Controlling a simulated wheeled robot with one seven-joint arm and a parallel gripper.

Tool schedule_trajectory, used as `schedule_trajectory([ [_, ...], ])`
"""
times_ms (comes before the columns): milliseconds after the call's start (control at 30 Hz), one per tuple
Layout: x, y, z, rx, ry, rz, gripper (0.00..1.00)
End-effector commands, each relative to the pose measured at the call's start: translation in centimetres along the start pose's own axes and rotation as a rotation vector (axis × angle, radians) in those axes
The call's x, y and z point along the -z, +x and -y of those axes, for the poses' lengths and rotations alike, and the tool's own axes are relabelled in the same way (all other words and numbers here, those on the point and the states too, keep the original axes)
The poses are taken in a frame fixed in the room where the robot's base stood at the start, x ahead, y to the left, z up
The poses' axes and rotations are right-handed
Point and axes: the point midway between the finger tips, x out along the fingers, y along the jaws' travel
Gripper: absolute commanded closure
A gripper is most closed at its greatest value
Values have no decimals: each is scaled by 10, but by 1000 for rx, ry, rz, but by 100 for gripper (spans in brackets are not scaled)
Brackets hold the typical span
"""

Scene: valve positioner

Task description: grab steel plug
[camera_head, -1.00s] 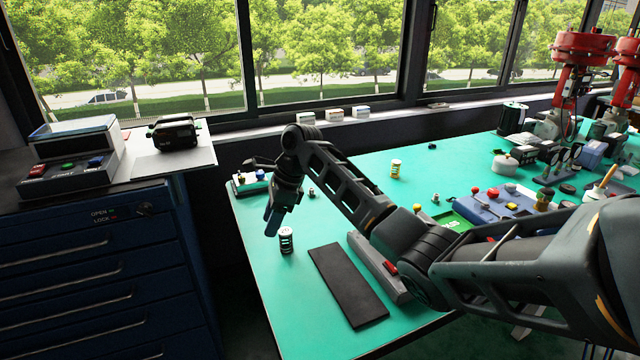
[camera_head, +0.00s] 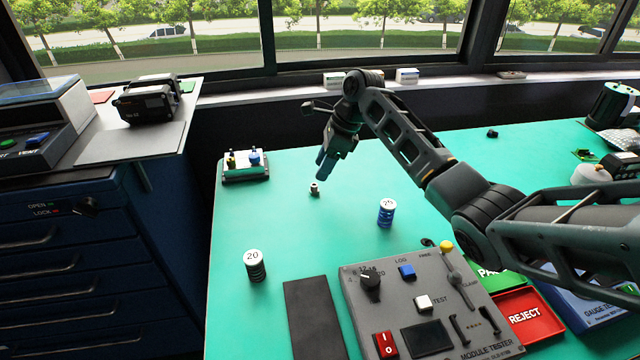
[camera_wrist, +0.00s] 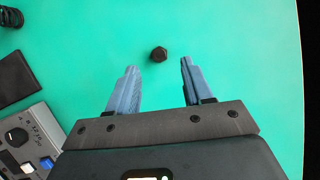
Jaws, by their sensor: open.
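The small plug (camera_head: 315,188) stands alone on the green table, grey and dark in the head view. In the wrist view it is a dark, six-sided piece (camera_wrist: 158,54), seen from above. My gripper (camera_head: 322,172) points down just above and slightly right of the plug in the head view. In the wrist view my gripper (camera_wrist: 158,67) has its two blue fingers spread wide. The plug appears just beyond the fingertips, between their lines. Nothing is between the fingers, and they do not appear to touch the plug.
A small rack (camera_head: 246,176) with a yellow and a blue piece stands left of the plug. A blue spring (camera_head: 386,213) and a black spring (camera_head: 255,267) stand nearer. A module tester (camera_head: 432,310) and dark mat (camera_head: 314,320) lie in front. Table around the plug is clear.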

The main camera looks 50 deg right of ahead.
Motion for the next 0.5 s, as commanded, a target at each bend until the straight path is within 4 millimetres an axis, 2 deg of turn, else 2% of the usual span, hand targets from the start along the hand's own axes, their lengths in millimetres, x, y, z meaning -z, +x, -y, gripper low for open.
schedule_trajectory([
  [500, 6, 59, -1, 1, 1, -1, 50],
])
